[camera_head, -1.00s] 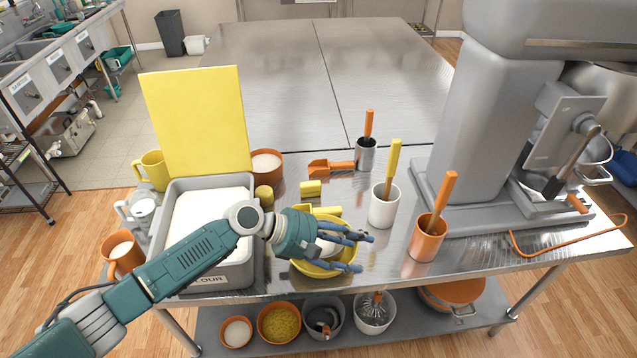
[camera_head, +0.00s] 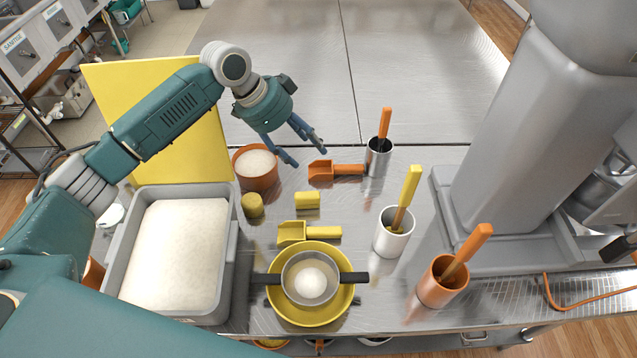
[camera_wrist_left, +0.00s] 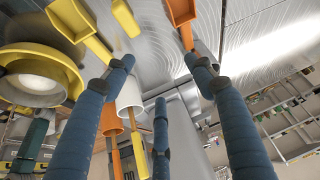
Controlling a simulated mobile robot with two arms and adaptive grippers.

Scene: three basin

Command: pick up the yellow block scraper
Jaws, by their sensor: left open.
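A small yellow block (camera_head: 307,200), which I take for the block scraper, lies flat on the steel table behind the yellow scoop (camera_head: 292,233). What looks like the same block shows at the top of the left wrist view (camera_wrist_left: 125,17). My left gripper (camera_head: 305,153) is open and empty. It hangs above the table, behind the block and near the orange tub, its blue fingers spread and pointing down and right. In the left wrist view the open fingers (camera_wrist_left: 160,70) have nothing between them. My right gripper is not in view.
A yellow bowl (camera_head: 309,317) with a sieve stands in front of the scoop. A yellow round piece (camera_head: 252,205) lies left of the block. The orange tub (camera_head: 256,168), orange scoop (camera_head: 336,172) and white pot (camera_head: 393,233) stand around it. The flour bin (camera_head: 231,255) is at left.

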